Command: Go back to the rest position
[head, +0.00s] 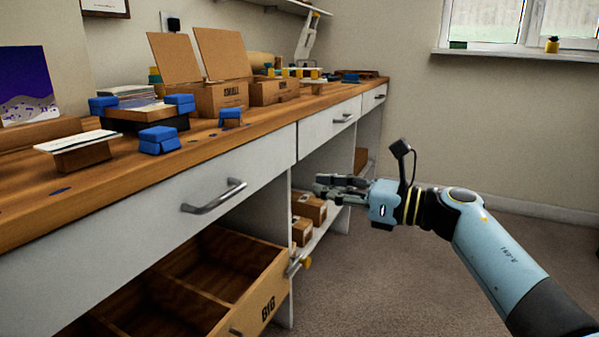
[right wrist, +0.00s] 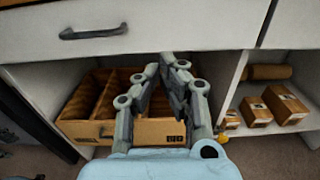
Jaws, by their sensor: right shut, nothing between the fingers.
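My right gripper (head: 322,186) is shut and empty, held in the air in front of the bench's lower shelves. In the right wrist view its fingers (right wrist: 174,62) meet in front of the open wooden drawer. The right arm reaches in from the right side of the head view. My left gripper is not in view.
The workbench (head: 130,165) carries open boxes marked SMALL (head: 222,97) and several blue-clamped pieces. The BIG drawer (head: 262,290) is pulled out below it. Small cartons (head: 309,207) sit on the lower shelf. Carpet (head: 400,290) at right is clear.

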